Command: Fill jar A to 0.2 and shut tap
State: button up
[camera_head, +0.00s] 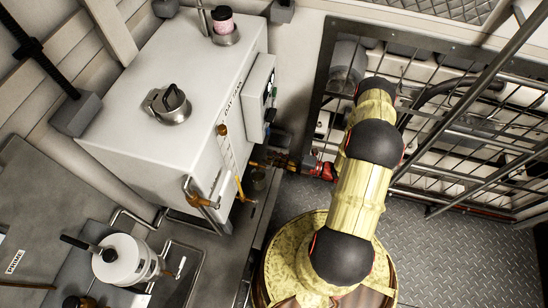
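A small dark, greyish jar-like vessel (259,179) stands low beside the front of the white day tank; I cannot read a letter on it, so I cannot tell whether it is jar A. Its fill level is too small to tell. A brass tap-like fitting (203,199) sits at the tank's lower front corner. A yellow lever (240,189) is to its right. Brass pipework with a red part (323,170) lies right of the vessel. Whether any tap is open does not show. My yellow and black arm reaches up the picture; my gripper is not visible.
The white day tank (165,75) has a sight tube (227,150), a filler cap (170,104) and a side control box (261,97). A white hand-pump-like canister (125,260) stands lower left. A barred metal frame (470,100) stands right of my arm. Bare chequered floor (450,250) lies lower right.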

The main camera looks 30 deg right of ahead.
jog(key=shift+o, duration=0.2)
jog(key=shift+r, duration=0.1)
jog(key=v, duration=1.2)
dwell(0.4)
